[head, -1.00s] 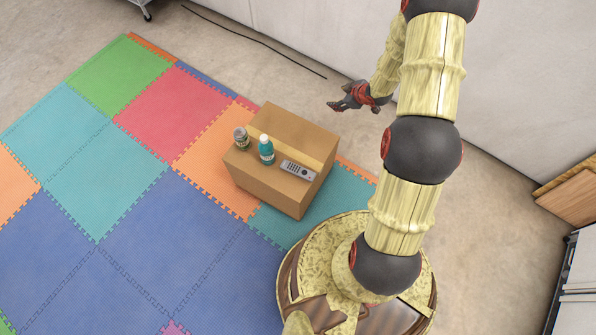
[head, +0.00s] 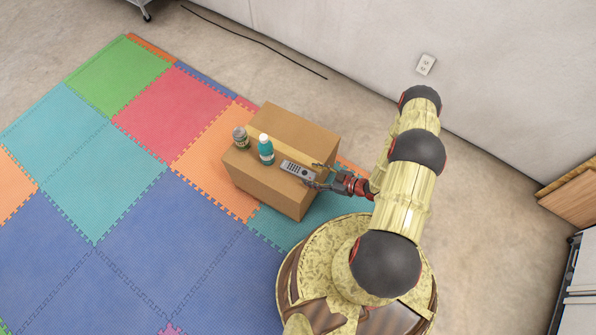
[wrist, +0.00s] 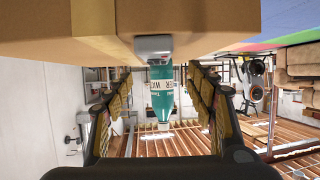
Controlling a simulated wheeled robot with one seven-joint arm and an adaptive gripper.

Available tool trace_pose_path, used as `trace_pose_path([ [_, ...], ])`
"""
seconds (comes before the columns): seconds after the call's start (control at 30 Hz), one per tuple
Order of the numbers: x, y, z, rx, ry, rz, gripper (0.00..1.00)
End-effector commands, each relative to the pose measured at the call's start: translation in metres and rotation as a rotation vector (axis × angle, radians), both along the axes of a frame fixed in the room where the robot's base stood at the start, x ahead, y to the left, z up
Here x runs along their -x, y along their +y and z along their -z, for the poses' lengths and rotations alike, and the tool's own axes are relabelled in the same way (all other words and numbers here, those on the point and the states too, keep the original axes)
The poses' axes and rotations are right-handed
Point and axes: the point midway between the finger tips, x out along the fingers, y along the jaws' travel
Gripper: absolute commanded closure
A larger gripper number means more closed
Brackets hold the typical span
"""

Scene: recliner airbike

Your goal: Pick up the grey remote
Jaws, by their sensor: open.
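The grey remote (head: 294,168) lies on top of the cardboard box (head: 262,187), near its right edge, with dark buttons facing up. In the wrist view, which looks upside down, its near end shows as a grey block (wrist: 153,46) against the box top. My gripper (head: 318,176) is at the box's right side, close to the remote's right end. It is open; in the wrist view (wrist: 160,85) its fingers stand apart on either side of the remote's line, with nothing held between them. Whether the fingertips overlap the remote's end I cannot tell.
A teal bottle with a white cap (head: 266,150) stands on the box just left of the remote. It also shows in the wrist view (wrist: 161,93). A small jar (head: 240,138) stands further left. Coloured foam mats (head: 120,180) cover the floor; a wall is behind.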

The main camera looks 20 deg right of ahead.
Motion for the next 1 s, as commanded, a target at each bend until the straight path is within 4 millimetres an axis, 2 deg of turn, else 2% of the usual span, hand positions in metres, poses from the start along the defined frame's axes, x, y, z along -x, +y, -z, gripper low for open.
trace_pose_path([
  [0.27,-0.018,0.017,0.016,0.002,0.003,-0.004,0.44],
  [0.4,-0.034,0.026,0.028,0.003,0.0,-0.004,0.44],
  [0.53,-0.042,0.036,0.032,0.002,0.002,-0.003,0.44],
  [0.87,-0.047,0.038,0.033,0.005,0.003,0.001,0.44],
  [0.9,-0.047,0.038,0.033,0.006,0.004,0.001,0.39],
  [1.0,-0.047,0.039,0.033,0.006,0.004,0.001,0.45],
])
